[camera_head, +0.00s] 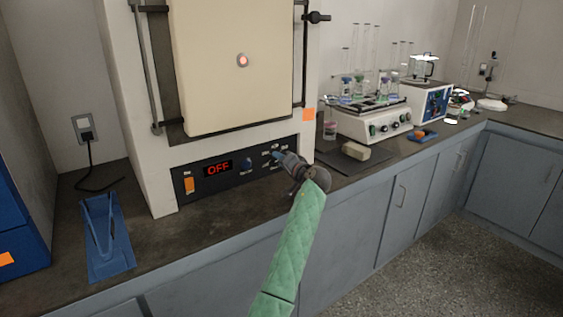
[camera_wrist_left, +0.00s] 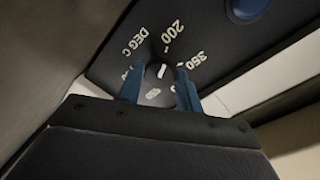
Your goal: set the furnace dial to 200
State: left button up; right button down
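The furnace (camera_head: 150,120) stands at the left in the head view. Its black control panel (camera_head: 222,190) has a red display (camera_head: 218,168) reading OFF. In the left wrist view the dark round dial (camera_wrist_left: 164,58) shows upside down with a short white pointer line, close to upright in the picture. The labels 200, 350 and DEG C surround it; others are partly hidden. My left gripper (camera_head: 277,151) is at the dial, and its blue fingers (camera_wrist_left: 159,72) stand apart on either side of it. I cannot make out firm contact. My right gripper is not in view.
An orange switch (camera_head: 189,184) and a blue knob (camera_head: 247,164) are on the panel. A pale block (camera_head: 356,151) and a shaker with glassware (camera_head: 366,122) stand to the right. The counter front is clear.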

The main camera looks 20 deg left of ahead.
pick_arm(q)
jog(key=o, duration=0.3)
jog(key=shift+o, duration=0.2)
jog(key=shift+s, duration=0.1)
jog(key=shift+v, duration=3.85)
